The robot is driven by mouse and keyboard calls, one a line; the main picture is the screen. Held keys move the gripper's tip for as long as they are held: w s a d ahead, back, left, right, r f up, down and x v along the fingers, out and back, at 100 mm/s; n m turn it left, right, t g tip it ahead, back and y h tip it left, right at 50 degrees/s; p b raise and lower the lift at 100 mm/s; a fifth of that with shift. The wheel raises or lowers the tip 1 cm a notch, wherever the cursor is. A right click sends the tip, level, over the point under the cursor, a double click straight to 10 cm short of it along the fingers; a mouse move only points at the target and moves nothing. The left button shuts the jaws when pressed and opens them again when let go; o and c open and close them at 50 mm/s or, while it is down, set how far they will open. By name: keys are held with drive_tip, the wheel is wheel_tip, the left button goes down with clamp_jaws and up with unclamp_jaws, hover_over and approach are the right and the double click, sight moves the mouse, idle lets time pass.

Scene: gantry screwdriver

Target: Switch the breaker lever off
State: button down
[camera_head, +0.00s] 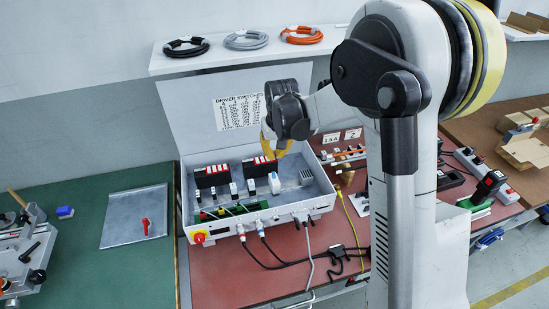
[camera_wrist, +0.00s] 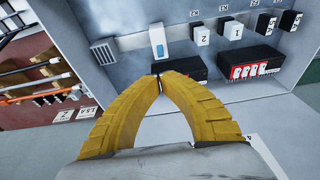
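A white breaker (camera_wrist: 156,34) with a blue lever (camera_wrist: 159,50) is mounted on the grey back plate of the open control box. It sits just beyond my fingertips in the wrist view. The breaker also shows in the head view (camera_head: 274,184), right of the black modules. My gripper (camera_wrist: 159,79) has yellow ribbed fingers with their tips together, holding nothing visible. In the head view my gripper (camera_head: 271,150) hangs over the back part of the box. Its exact distance to the lever cannot be told.
The control box (camera_head: 270,216) has its lid (camera_head: 190,110) raised behind. Black modules with red labels (camera_head: 211,175) and smaller switches (camera_wrist: 232,31) are beside the breaker. Cables hang in front. A shelf (camera_head: 215,59) holds cable coils above.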

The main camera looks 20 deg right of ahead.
sight(274, 176)
drive_tip(key=b+x, duration=0.2)
drive_tip(key=x, duration=0.6)
drive_tip(key=shift+b, duration=0.35)
drive_tip(key=shift+s+r+t, duration=0.15)
drive_tip(key=shift+s+t, duration=0.05)
drive_tip(key=shift+t, duration=0.5)
